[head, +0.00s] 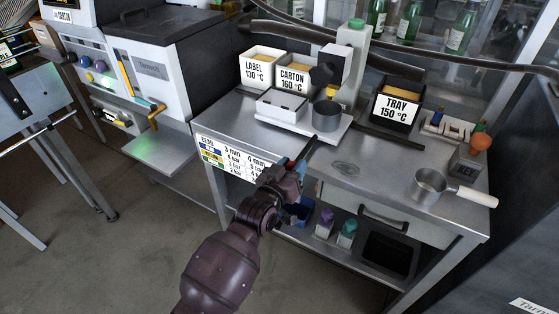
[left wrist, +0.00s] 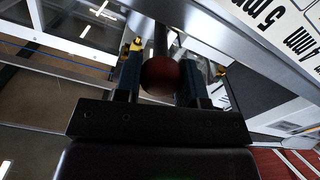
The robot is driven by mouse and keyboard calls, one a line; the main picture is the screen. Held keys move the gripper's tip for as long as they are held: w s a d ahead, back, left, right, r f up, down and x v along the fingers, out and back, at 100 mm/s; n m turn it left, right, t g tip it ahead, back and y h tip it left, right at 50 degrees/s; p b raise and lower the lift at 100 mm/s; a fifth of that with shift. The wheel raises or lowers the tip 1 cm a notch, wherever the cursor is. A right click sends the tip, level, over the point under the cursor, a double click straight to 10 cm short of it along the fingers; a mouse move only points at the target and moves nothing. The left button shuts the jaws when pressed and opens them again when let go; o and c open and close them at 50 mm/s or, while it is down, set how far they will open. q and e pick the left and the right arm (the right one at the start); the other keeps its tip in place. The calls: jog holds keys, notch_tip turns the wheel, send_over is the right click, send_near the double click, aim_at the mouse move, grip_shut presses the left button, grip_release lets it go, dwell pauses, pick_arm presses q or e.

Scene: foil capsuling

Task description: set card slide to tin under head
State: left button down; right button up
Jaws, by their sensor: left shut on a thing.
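A dark grey tin (head: 327,116) stands on the white base plate (head: 300,127) of the small press on the steel table, below and beside its black and white head (head: 327,76). A printed card (head: 231,157) with mm and bar figures is at the table's front left edge. It also shows in the left wrist view (left wrist: 286,28). My left gripper (head: 292,167) is at the table's front edge, right of the card, shut on a dark red ball knob (left wrist: 160,76). A dark rod (head: 311,148) runs from there toward the press. I cannot make out a slide on the card.
Boxes labelled LABEL (head: 258,68), CARTON (head: 294,75) and TRAY (head: 397,104) stand behind. A saucepan (head: 431,186) with a pale handle sits at the right, near a small grey device (head: 467,164). The front middle of the table is mostly clear. Bottles (head: 346,233) stand on the lower shelf.

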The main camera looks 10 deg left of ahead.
pick_arm(q)
jog(key=shift+d, duration=0.15)
jog(key=c, duration=0.7)
grip_release()
jog(key=shift+s, duration=0.1)
jog(key=p+v, duration=0.1)
jog(key=v, duration=0.9)
jog(key=shift+s, duration=0.35)
